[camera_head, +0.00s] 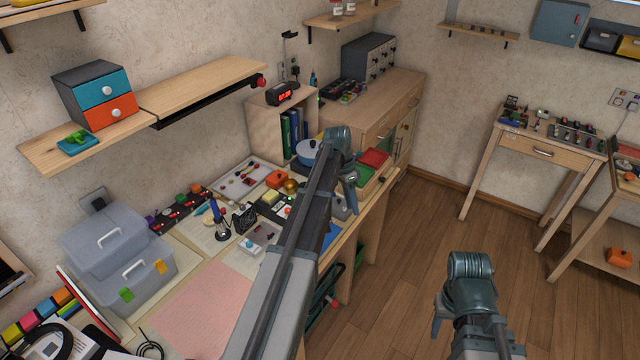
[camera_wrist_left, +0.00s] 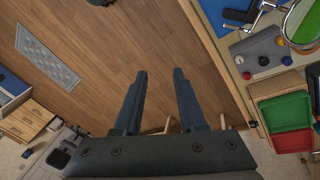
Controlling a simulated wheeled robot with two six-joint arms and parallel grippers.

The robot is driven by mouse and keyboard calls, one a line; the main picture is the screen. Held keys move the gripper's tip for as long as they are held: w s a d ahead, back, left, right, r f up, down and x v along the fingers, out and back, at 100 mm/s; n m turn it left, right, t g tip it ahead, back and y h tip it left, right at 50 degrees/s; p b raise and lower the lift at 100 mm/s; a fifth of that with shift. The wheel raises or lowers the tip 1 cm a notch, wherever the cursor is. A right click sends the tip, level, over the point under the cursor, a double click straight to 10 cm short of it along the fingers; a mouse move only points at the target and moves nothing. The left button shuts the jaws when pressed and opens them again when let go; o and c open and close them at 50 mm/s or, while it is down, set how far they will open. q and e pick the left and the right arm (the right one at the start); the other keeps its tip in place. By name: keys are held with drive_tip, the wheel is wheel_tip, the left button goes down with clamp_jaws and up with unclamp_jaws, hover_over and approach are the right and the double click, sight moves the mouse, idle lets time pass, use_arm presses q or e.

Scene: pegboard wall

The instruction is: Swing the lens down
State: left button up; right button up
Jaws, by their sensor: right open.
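The lens (camera_wrist_left: 303,24), a round disc in a shiny metal rim, shows at the top right of the left wrist view, cut by the picture edge. It sits by a grey base (camera_wrist_left: 262,54) with red, blue and dark knobs. My left gripper (camera_wrist_left: 160,72) is open and empty, over the floor beyond the table edge, apart from the lens. In the head view, my left gripper (camera_head: 350,182) hangs by the workbench edge, and my arm hides much of the lens area. My right gripper (camera_head: 441,310) is over open floor, far from the lens, its fingers barely visible.
A green tray (camera_wrist_left: 286,112) and a red tray (camera_wrist_left: 292,141) lie beside the base. The wooden floor (camera_head: 410,240) to the right is clear.

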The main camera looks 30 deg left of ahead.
wheel_tip(320, 180, up, 4)
drive_tip(key=p, duration=0.3)
use_arm(q)
drive_tip(key=w+a+r+m+t+h, duration=0.1)
drive_tip(key=w+a+r, duration=0.2)
drive_tip(key=a, duration=0.8)
drive_tip(key=w+a+r+m+t+h, duration=0.1)
drive_tip(key=w+a+r, duration=0.1)
drive_tip(key=a, duration=0.8)
drive_tip(key=b+x, duration=1.2)
drive_tip(key=x, duration=0.1)
drive_tip(key=shift+s+d+f+b, duration=0.1)
drive_tip(key=shift+d+f+b, duration=0.05)
drive_tip(key=shift+f+b, duration=0.2)
use_arm(e)
wheel_tip(320, 180, down, 12)
drive_tip(key=shift+f, duration=0.2)
use_arm(q)
clamp_jaws()
